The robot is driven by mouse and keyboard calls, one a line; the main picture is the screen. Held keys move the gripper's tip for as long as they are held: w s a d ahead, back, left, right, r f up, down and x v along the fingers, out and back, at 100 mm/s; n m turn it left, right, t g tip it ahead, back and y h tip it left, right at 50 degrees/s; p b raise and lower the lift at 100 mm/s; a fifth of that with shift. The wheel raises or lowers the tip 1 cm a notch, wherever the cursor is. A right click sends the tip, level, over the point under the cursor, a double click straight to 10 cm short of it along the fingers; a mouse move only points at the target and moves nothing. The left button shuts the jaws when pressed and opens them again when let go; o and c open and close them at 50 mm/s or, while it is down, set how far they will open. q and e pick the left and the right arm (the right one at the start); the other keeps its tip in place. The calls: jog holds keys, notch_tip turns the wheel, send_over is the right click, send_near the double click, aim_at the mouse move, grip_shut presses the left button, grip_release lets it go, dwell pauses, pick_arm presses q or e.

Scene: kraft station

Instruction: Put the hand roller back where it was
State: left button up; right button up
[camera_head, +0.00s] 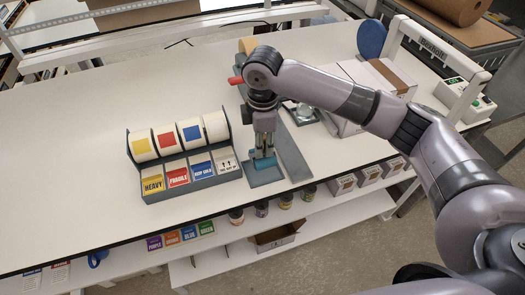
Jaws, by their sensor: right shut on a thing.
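My right gripper (264,150) points down over the bench and is shut on the hand roller. A teal part of the hand roller (265,162) shows at the fingertips, just above or on a small grey tray (266,180). From this view I cannot tell whether the roller touches the tray. The gripper hides much of the roller. My left gripper is not in view.
A label dispenser (186,188) with several rolls stands left of the tray. A grey strip (294,160) lies right of it. A cardboard box (366,95) stands further right. The white bench (70,150) is clear at left.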

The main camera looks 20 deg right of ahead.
notch_tip(320, 180, down, 4)
jog(key=shift+f+p, duration=0.25)
jog(key=shift+p, duration=0.25)
jog(key=o, duration=1)
jog(key=shift+f, duration=0.15)
jog(key=shift+c, duration=0.2)
notch_tip(320, 180, up, 11)
jog(key=b, duration=0.3)
jog(key=shift+r, duration=0.65)
